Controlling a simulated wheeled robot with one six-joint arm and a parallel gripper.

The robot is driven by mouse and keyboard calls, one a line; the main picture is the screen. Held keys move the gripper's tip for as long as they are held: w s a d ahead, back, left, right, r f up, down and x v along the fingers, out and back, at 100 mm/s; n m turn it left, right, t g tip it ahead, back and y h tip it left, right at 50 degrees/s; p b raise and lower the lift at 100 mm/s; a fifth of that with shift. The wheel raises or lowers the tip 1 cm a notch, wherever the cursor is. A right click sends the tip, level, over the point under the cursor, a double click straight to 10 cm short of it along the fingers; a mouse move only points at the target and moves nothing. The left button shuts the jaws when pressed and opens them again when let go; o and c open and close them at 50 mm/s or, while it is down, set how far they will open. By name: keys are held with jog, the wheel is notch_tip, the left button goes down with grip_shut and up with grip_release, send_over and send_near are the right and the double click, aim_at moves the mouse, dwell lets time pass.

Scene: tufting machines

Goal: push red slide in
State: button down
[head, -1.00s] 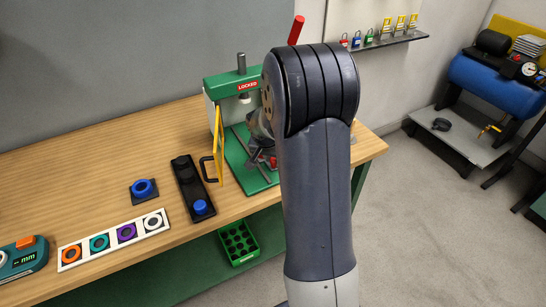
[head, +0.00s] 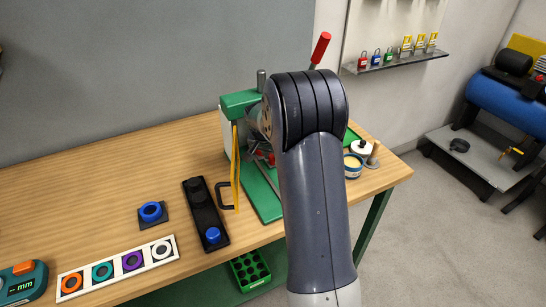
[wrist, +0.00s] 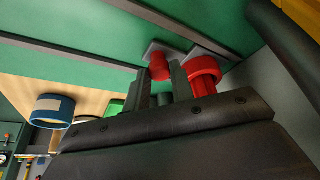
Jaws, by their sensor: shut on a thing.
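The green press (head: 240,99) stands on the wooden bench, its lower middle largely hidden by my arm. In the head view, a small red part (head: 270,158) shows low inside it beside my arm, and my gripper is mostly hidden. In the wrist view, my gripper (wrist: 160,82) has its two dark fingers on either side of a red knob (wrist: 158,67), which looks held between them. A larger red cylinder (wrist: 203,76) sits just right of the right finger. I cannot tell which red part is the slide or how far in it sits.
The open yellow guard (head: 236,170) with its black handle stands at the press's left. A red-tipped lever (head: 320,48) rises behind my arm. A blue-rimmed round container (head: 353,166) stands to the right. A black block with a blue button (head: 212,235) lies to the left.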

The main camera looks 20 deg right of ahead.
jog(key=shift+w+r, duration=0.15)
jog(key=shift+w, duration=0.1)
jog(key=c, duration=1.2)
grip_release()
jog(key=shift+c, duration=0.2)
jog(key=b+v, duration=0.1)
jog(key=v, duration=0.9)
jog(key=shift+a+r, duration=0.15)
jog(key=shift+r, duration=0.05)
jog(key=shift+s, duration=0.15)
